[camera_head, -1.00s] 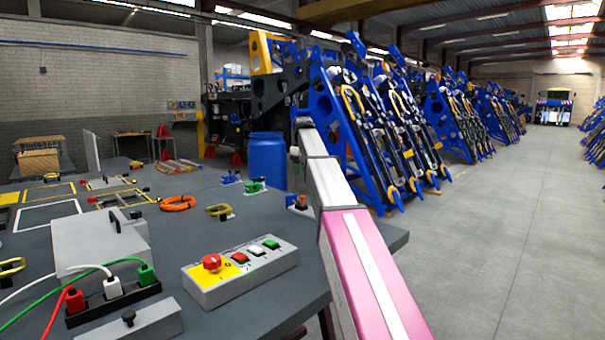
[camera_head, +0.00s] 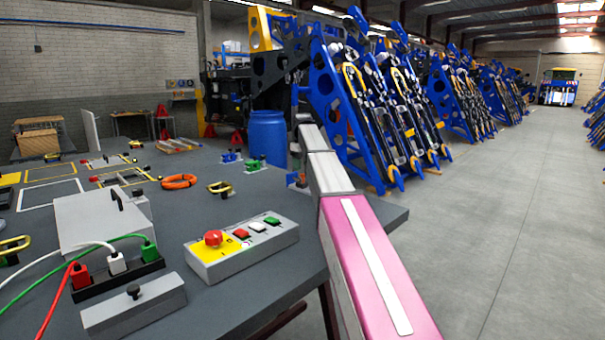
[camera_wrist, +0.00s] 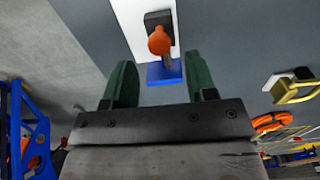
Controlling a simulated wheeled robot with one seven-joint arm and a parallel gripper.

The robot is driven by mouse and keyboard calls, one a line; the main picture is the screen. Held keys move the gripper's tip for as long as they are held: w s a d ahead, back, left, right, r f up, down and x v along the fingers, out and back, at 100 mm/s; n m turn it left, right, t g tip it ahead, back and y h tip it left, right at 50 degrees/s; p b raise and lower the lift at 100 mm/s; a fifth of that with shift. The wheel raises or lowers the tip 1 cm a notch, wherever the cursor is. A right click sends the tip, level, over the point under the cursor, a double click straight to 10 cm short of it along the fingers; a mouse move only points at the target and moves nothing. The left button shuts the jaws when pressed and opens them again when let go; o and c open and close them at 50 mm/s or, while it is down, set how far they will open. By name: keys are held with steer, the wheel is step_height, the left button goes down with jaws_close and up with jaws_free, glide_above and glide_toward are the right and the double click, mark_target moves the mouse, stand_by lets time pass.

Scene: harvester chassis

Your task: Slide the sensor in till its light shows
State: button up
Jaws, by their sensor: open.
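In the wrist view my gripper (camera_wrist: 160,80) is open, with two green fingers spread apart and nothing held between them. Just beyond the fingertips is an orange round-headed piece (camera_wrist: 159,41) on a dark block, set on a white plate (camera_wrist: 130,18). A blue block (camera_wrist: 164,73) lies at the near end of that plate, in line with the gap between the fingers. I cannot tell for sure which piece is the sensor, and I see no lit light on it. In the head view my arm mostly hides this spot at the table's right edge.
The grey table (camera_head: 240,320) carries a button box (camera_head: 215,262) with a red knob, a black socket strip (camera_head: 118,278) with plugs, an orange cable coil (camera_head: 180,181) and small green and blue fixtures. A blue barrel (camera_head: 267,136) stands behind. Open floor (camera_head: 500,230) lies right.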

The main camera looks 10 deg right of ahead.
steer(key=shift+f, duration=1.7)
jaws_close()
steer(key=shift+w, duration=0.15)
jaws_free()
step_height(320, 180, up, 11)
steer(key=shift+f, duration=0.1)
